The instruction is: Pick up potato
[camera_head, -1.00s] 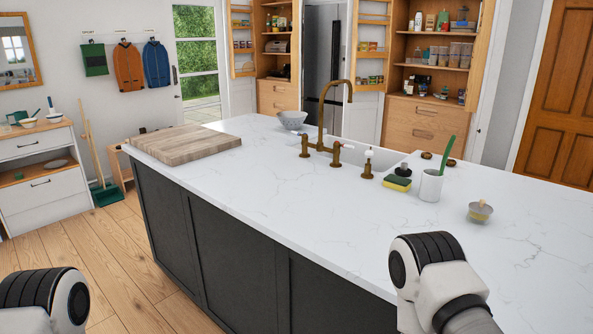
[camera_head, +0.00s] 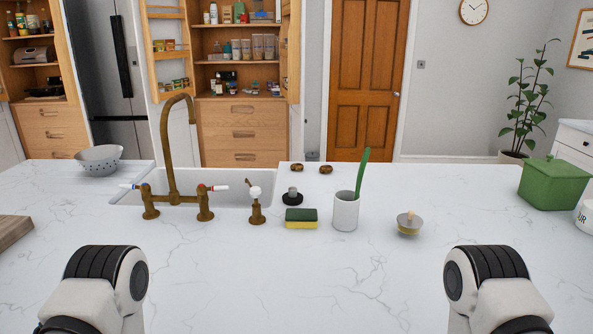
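Two small brown lumps lie side by side on the far edge of the white counter (camera_head: 270,275), right of the sink; they may be potatoes, but they are too small to tell. One is the left lump (camera_head: 311,168), the other the right lump (camera_head: 326,169). Only upper parts of my two arms show, at the lower left and lower right. My left and right grippers are both out of view, so nothing they might hold can be seen.
Behind the counter's front lies a sink (camera_head: 235,190) with a brass tap (camera_head: 168,150). A yellow-green sponge (camera_head: 301,219), a white cup (camera_head: 346,212) with a green brush and a small bowl (camera_head: 409,225) stand nearby. A green box (camera_head: 553,184) is at right. The front middle is clear.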

